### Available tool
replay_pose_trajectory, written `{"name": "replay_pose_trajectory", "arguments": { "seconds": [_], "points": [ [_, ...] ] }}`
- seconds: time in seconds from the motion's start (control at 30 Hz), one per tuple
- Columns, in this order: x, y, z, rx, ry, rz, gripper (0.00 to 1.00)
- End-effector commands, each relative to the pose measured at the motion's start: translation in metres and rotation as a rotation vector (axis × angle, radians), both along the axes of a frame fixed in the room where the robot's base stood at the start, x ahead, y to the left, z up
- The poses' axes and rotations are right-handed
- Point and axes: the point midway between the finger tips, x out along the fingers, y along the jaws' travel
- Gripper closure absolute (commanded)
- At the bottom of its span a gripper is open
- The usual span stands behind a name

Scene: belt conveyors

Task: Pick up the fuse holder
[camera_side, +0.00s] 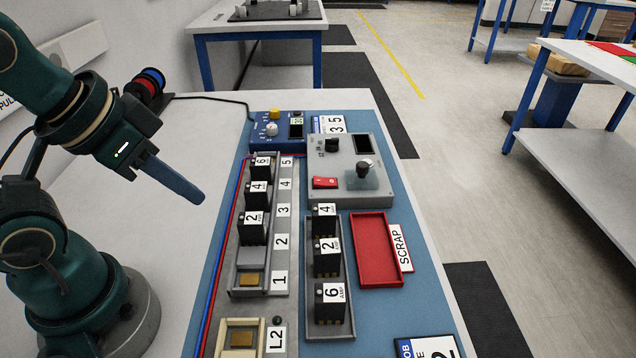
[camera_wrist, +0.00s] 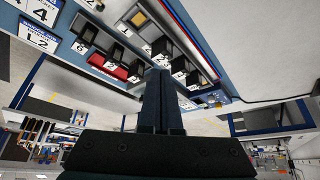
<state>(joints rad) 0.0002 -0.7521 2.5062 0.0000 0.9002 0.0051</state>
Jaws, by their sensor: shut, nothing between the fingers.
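Black fuse holders with white number labels stand in two rows on the blue board. In the side view the left rail holds one marked 6 (camera_side: 261,168), one marked 4 (camera_side: 256,196) and one marked 2 (camera_side: 253,230). The grey tray to the right holds one marked 4 (camera_side: 324,219), one marked 2 (camera_side: 326,260) and one marked 6 (camera_side: 329,304). My gripper (camera_side: 197,195) is shut and empty, left of the left rail and apart from every holder. In the wrist view its closed fingers (camera_wrist: 160,78) cover part of the rows.
A red scrap tray (camera_side: 376,250) lies right of the holder tray and looks empty. A grey control box (camera_side: 361,190) with knobs and a red switch stands behind it. A blue meter (camera_side: 280,126) stands at the back.

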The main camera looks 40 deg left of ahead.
Motion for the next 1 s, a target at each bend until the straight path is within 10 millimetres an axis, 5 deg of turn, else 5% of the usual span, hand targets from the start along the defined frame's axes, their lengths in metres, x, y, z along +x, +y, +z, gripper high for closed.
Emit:
{"name": "replay_pose_trajectory", "arguments": {
  "seconds": [0.37, 0.57, 1.0],
  "points": [
    [0.0013, 0.0, 0.0015, -0.003, -0.005, 0.005, 1.0],
    [0.0013, 0.0, 0.0015, -0.002, -0.004, 0.004, 0.28],
    [0.0009, 0.0001, 0.0019, 0.029, -0.002, -0.056, 0.28]
  ]
}}
